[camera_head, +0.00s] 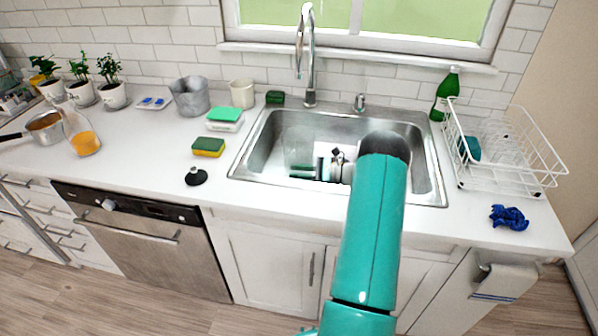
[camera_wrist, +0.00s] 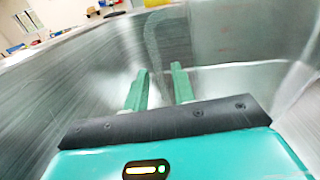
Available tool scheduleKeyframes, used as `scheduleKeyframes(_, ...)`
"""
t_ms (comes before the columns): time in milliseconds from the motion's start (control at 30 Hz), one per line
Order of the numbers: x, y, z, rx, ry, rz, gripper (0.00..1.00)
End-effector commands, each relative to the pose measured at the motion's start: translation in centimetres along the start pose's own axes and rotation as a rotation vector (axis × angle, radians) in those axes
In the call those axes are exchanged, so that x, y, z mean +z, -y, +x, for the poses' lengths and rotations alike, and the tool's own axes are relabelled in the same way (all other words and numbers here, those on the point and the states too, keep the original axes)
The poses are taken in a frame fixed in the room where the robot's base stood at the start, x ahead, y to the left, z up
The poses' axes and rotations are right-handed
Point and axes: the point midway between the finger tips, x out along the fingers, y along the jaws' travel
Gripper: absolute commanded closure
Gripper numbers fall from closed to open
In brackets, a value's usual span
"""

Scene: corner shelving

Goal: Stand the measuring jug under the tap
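The measuring jug (camera_head: 299,146) is clear and hard to make out. It seems to stand in the left part of the steel sink basin. In the wrist view the jug (camera_wrist: 222,45) shows as a faint clear wall with reddish marks, just beyond my fingers. A pale curved strip, perhaps its handle, lies ahead of the gap between them. My gripper (camera_wrist: 161,69) is down inside the basin, its two green fingers apart with a gap between. I cannot tell whether they touch the jug. The tap (camera_head: 307,50) rises behind the basin, with its spout above it.
The sink rim (camera_head: 240,150) surrounds my gripper closely. A white dish rack (camera_head: 510,185) and green bottle (camera_head: 446,95) stand right. Sponges (camera_head: 208,147), a black plug (camera_head: 196,176) and a metal pot (camera_head: 190,98) stand left. A blue cloth (camera_head: 508,217) lies at front right.

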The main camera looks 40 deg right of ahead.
Motion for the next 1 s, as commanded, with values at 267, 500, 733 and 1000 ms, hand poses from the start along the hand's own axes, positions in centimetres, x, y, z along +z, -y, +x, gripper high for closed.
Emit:
scheduleKeyframes(267,0.0,0.0,0.0,0.000,0.000,0.000,0.70)
scheduleKeyframes(500,0.3,0.1,-1.8,-0.004,0.000,0.001,0.70)
scheduleKeyframes(733,0.3,0.1,-6.7,-0.004,0.000,-0.001,0.70)
scheduleKeyframes(1000,0.3,0.0,-11.2,-0.002,0.000,0.000,0.70)
